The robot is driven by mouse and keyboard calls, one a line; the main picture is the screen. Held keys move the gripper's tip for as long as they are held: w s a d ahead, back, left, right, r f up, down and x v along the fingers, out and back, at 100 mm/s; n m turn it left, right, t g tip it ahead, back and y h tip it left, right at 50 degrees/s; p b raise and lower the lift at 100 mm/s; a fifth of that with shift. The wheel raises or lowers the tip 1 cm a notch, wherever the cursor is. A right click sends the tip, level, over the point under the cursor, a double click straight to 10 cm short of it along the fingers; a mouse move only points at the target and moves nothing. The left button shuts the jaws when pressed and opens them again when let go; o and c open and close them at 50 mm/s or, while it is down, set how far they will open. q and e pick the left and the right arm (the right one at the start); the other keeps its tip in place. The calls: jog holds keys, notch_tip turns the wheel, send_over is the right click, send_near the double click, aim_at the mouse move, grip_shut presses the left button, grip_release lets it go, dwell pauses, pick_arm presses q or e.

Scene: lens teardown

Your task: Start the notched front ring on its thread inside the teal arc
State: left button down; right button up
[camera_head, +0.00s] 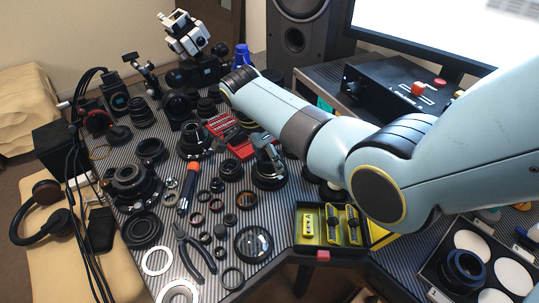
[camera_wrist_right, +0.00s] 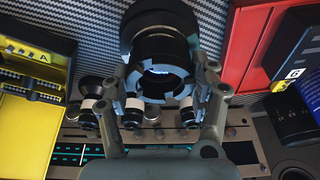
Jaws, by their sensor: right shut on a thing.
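The notched front ring (camera_wrist_right: 180,74) is a blue-grey ring with gaps around its rim, held between the two fingers of my right gripper (camera_wrist_right: 161,88). The lens barrel (camera_wrist_right: 160,20) is dark and stands just beyond the ring in the wrist view. The ring overlaps its near end there, and I cannot tell whether they touch or whether any thread is engaged. In the head view my right gripper (camera_head: 266,150) is over the dark lens barrel (camera_head: 268,181) on the striped mat; the ring is not clear there. My left gripper is not in view.
A red tray (camera_head: 240,150) of small parts lies beside the gripper. A yellow-lined case (camera_head: 309,224) stands at the front right. An orange-handled tool (camera_head: 192,177), pliers (camera_head: 193,252) and several loose rings and lenses crowd the mat (camera_head: 222,276) to the left.

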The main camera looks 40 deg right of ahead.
jog(key=shift+f, duration=0.35)
dwell(0.7)
jog(key=o, duration=1.2)
jog(key=v, duration=1.2)
jog(key=shift+s, duration=0.1)
